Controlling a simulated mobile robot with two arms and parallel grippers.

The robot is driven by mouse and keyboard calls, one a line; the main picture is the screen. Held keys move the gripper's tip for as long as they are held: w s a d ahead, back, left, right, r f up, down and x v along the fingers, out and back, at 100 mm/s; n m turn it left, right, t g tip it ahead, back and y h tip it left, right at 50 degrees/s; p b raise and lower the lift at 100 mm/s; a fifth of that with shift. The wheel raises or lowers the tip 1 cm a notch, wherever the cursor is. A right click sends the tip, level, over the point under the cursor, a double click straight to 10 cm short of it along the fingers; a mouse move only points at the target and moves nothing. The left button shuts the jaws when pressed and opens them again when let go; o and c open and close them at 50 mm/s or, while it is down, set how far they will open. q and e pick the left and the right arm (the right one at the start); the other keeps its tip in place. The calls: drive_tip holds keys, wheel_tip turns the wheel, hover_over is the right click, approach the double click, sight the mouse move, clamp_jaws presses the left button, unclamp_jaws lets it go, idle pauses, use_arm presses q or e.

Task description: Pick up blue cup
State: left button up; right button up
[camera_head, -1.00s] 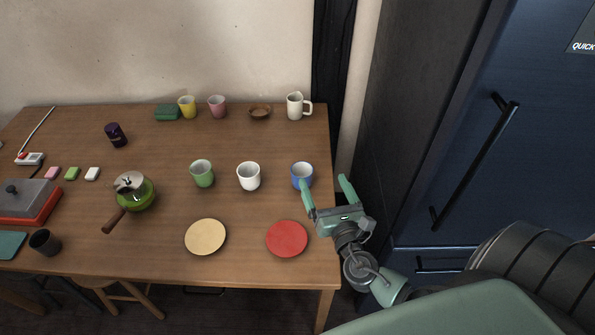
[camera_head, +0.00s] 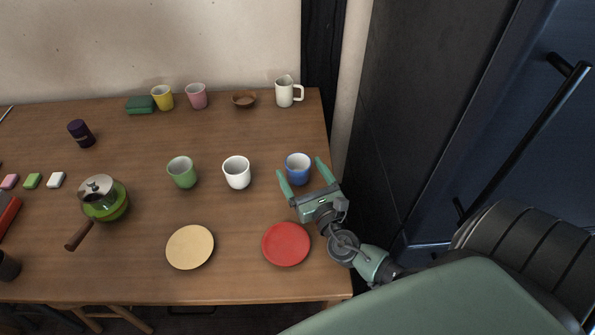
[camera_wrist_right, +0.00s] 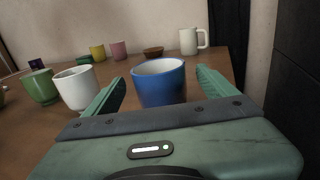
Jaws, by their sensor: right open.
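The blue cup (camera_head: 298,170) stands upright near the right edge of the wooden table, with a pale inside. My right gripper (camera_head: 304,174) is open, its two green fingers pointing toward the wall with the cup between their tips. In the right wrist view the blue cup (camera_wrist_right: 159,82) is straight ahead between the open fingers (camera_wrist_right: 160,90), with visible gaps on both sides. The lower part of the cup is hidden there by the gripper body. My left gripper is not in view.
A white cup (camera_head: 237,172) and a green cup (camera_head: 182,172) stand left of the blue cup. A red plate (camera_head: 286,244) lies in front, near my right wrist. A white mug (camera_head: 287,92) stands behind. A dark cabinet (camera_head: 405,110) is on the right.

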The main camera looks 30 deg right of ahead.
sight(294, 159)
drive_tip(key=w, duration=0.2)
drive_tip(key=w+d, duration=0.1)
drive_tip(key=w, duration=0.2)
drive_tip(key=c, duration=1.5)
